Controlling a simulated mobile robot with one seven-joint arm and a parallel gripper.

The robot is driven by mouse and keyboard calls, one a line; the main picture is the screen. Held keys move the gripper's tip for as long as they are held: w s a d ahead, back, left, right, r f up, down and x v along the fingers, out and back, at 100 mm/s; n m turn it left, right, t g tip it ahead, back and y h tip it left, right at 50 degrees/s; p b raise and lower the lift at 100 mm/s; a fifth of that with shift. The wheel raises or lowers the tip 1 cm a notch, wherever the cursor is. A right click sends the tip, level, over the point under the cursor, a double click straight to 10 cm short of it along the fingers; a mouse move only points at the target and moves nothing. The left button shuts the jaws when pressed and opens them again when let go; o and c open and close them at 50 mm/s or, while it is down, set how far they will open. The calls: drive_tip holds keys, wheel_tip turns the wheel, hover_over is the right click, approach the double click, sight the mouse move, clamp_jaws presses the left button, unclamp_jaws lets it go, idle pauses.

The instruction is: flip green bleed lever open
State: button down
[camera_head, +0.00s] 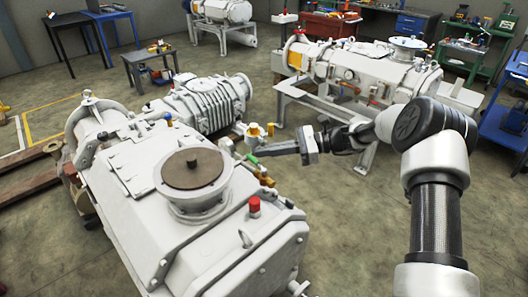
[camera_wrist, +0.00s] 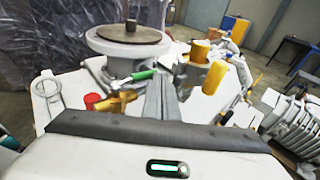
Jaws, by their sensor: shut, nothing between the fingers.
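The green bleed lever (camera_head: 253,161) is small and sits on the right side of the near white vacuum pump (camera_head: 130,165). In the wrist view the green lever (camera_wrist: 141,75) lies nearly level above a brass valve body (camera_wrist: 118,101). My gripper (camera_head: 260,152) reaches in from the right with its fingers shut and nothing between them. In the wrist view the closed fingertips (camera_wrist: 162,78) are beside the lever's right end. I cannot tell whether they touch it.
A yellow-capped fitting (camera_wrist: 214,76) stands just right of the fingers. A red cap (camera_head: 254,205) and a brown-covered flange (camera_head: 193,168) are on the pump nearby. A second large white machine (camera_head: 360,70) stands behind my arm. Open floor lies to the right.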

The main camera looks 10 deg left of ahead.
drive_tip(key=v, duration=1.6)
drive_tip(key=shift+d, duration=0.35)
drive_tip(key=shift+w, duration=0.1)
